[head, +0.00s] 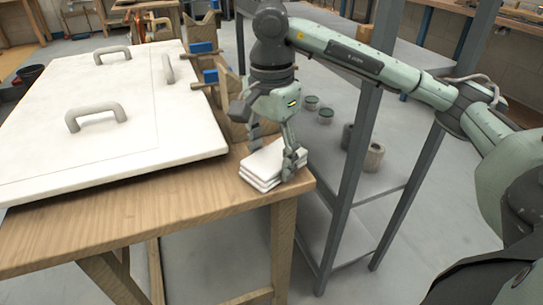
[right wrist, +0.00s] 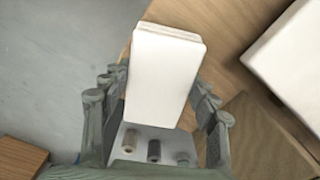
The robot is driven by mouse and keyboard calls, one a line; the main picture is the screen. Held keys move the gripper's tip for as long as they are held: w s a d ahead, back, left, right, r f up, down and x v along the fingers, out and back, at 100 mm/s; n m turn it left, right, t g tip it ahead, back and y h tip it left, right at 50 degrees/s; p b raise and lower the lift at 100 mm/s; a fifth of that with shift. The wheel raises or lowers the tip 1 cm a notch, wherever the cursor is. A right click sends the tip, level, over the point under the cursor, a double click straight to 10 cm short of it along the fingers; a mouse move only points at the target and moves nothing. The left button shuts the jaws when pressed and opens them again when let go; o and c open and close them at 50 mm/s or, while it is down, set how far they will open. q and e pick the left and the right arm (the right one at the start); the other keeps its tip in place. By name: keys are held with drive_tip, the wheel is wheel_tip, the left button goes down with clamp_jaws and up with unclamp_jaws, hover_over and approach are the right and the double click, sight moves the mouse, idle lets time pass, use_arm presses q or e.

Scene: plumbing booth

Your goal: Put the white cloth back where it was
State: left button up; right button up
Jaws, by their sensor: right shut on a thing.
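The white cloth (head: 264,166) is a folded, layered stack at the near right corner of the wooden table (head: 150,218). My right gripper (head: 274,156) comes down over it from above, with one finger on each side, and is shut on it. In the right wrist view the cloth (right wrist: 166,72) lies between the fingers of my right gripper (right wrist: 155,108) and sticks out past them. I cannot tell whether its underside touches the table top. My left gripper is not in view.
A large white panel with grey handles (head: 110,135) covers most of the table. Wooden clamps with blue parts (head: 207,76) stand along its right edge.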

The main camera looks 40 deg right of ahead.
sight(271, 157)
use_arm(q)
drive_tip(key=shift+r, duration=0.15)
use_arm(e)
drive_tip(key=shift+f, duration=0.15)
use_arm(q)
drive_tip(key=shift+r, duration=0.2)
use_arm(e)
drive_tip(key=o, duration=1)
use_arm(q)
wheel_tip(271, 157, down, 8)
drive_tip(key=p, duration=0.3)
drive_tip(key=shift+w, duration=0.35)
use_arm(e)
drive_tip(key=shift+r, duration=6.15)
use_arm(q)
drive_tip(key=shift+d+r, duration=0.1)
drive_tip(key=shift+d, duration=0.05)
use_arm(e)
drive_tip(key=shift+f, duration=0.1)
